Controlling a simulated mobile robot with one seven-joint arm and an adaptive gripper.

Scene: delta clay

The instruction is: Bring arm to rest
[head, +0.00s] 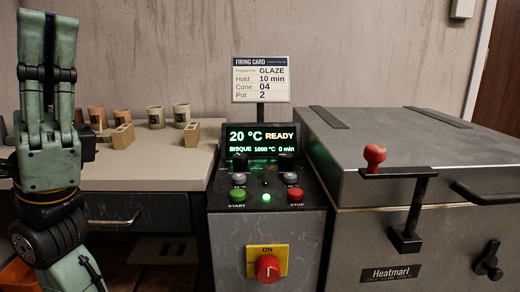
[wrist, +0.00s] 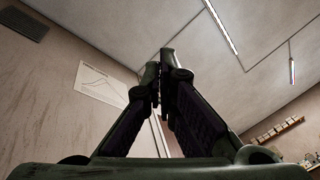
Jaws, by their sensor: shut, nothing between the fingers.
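My gripper (head: 47,20) is at the left edge of the head view, on my raised green arm, with its fingers pointing up. It is in front of the wall and the left part of the workbench, apart from everything there. In the wrist view my gripper (wrist: 160,62) has its fingertips together with nothing between them. Behind the fingers are the ceiling and upper walls.
A workbench (head: 150,172) holds several small pots (head: 181,115) and blocks. A control panel (head: 262,145) reads 20 °C READY below a firing card (head: 261,80). A closed grey kiln (head: 450,225) with a red-knobbed latch (head: 375,155) fills the right side.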

